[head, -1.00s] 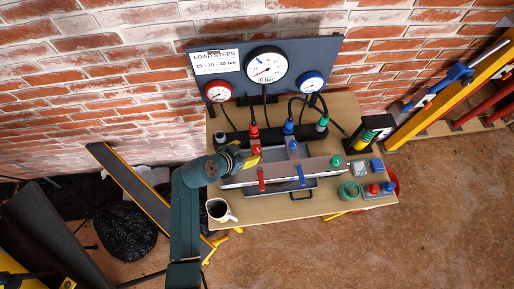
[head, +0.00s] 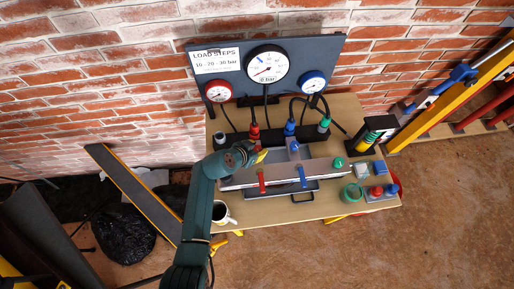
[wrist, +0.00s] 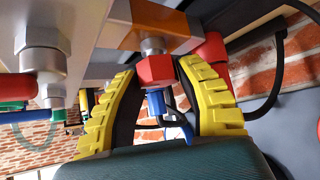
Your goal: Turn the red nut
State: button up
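In the wrist view the red hex nut (wrist: 156,71) sits on a silver fitting below an orange block (wrist: 160,25). The yellow ribbed fingers of my gripper (wrist: 157,75) stand on either side of the nut, with their tips at about its height. They look open, with narrow gaps beside the nut; I see no clear contact. In the head view my gripper (head: 260,157) is at the rear left of the bench fixture, by the red hose fitting (head: 254,133). The nut cannot be made out there behind my gripper.
A blue lever (head: 302,177) and a red lever (head: 262,181) stand at the fixture's front. A white mug (head: 222,213) is at the table's front left, close to my arm. Black hoses run up to the gauge board (head: 228,62). A green ring (head: 351,192) lies at right.

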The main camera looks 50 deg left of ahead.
jog(key=shift+f, duration=0.1)
jog(key=shift+c, duration=0.9)
jog(key=f+m+h+b, duration=0.1)
jog(key=b, duration=0.3)
jog(key=shift+a+m, duration=0.1)
jog(key=shift+m, duration=0.2)
grip_shut()
grip_release()
jog(key=m+h+b, duration=0.1)
jog(key=b, duration=0.1)
jog(key=shift+m+h+b, duration=0.3)
jog(key=shift+m+b, duration=0.1)
jog(key=shift+r+m+h+b, duration=0.4)
jog(key=shift+m+h+b, duration=0.1)
jog(key=shift+m, duration=0.1)
jog(key=o, duration=1.2)
jog(key=shift+r, duration=0.1)
